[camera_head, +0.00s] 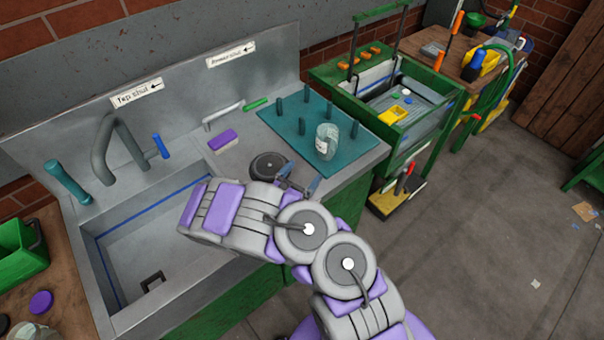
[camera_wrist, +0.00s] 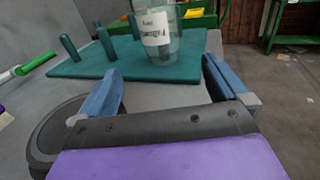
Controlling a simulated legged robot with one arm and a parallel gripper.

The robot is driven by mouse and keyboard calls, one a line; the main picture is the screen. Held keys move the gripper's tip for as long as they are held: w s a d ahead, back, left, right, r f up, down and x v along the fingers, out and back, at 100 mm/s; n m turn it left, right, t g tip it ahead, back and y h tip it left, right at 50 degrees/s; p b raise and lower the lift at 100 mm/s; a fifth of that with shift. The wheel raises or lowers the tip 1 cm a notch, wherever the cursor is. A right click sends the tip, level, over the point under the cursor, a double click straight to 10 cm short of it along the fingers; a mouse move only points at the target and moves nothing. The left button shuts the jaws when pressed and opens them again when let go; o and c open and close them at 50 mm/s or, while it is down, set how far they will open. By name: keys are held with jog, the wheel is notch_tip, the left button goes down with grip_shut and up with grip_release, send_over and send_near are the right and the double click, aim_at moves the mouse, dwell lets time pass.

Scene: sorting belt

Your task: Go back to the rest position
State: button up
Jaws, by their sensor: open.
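My gripper (camera_head: 298,186) is at the end of my purple and grey arm, over the sink counter near the front edge of the teal peg mat. In the wrist view its two blue fingers (camera_wrist: 162,88) are wide apart with nothing between them. A clear glass jar with a white label (camera_head: 326,141) stands on the teal peg mat (camera_head: 284,125), among the pegs. In the wrist view the jar (camera_wrist: 157,30) is beyond the fingertips, apart from them. A round dark disc (camera_head: 268,166) lies on the counter beside my gripper, and my gripper partly covers it in the wrist view.
The sink basin (camera_head: 150,262) with its grey tap (camera_head: 112,150) is at left. A purple sponge (camera_head: 222,140) and a green-handled brush (camera_head: 255,104) lie on the counter. A green-framed belt stand (camera_head: 425,92) is behind right. Open floor (camera_head: 480,220) lies to the right.

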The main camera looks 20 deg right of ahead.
jog(key=s+d+r+m+g+h, duration=0.2)
jog(key=s+d+r+m+g, duration=0.25)
jog(key=r, duration=0.35)
jog(key=s+d+r+m+g+h, duration=0.2)
jog(key=s+d+r+m+g, duration=0.1)
jog(key=d+r+m, duration=0.3)
jog(key=s+d+r+m+g+y, duration=0.3)
jog(key=s+r+m+g, duration=0.5)
jog(key=s, duration=0.5)
jog(key=s+a+r+m+y, duration=0.1)
jog(key=s+a+m+y, duration=0.25)
jog(key=s, duration=0.25)
jog(key=s+a+m+y, duration=0.2)
jog(key=s+y, duration=0.2)
jog(key=s, duration=0.2)
jog(key=s+a+m+t+y, duration=0.1)
jog(key=s+a+y, duration=0.2)
jog(key=a, duration=0.4)
jog(key=s+a+r+t+y, duration=0.1)
jog(key=s+a+y, duration=0.3)
jog(key=a, duration=0.3)
jog(key=shift+s+a+m+t+y, duration=0.3)
jog(key=shift+a+m+t+y, duration=0.05)
jog(key=shift+m, duration=0.05)
jog(key=shift+r, duration=0.1)
jog(key=shift+c, duration=0.5)
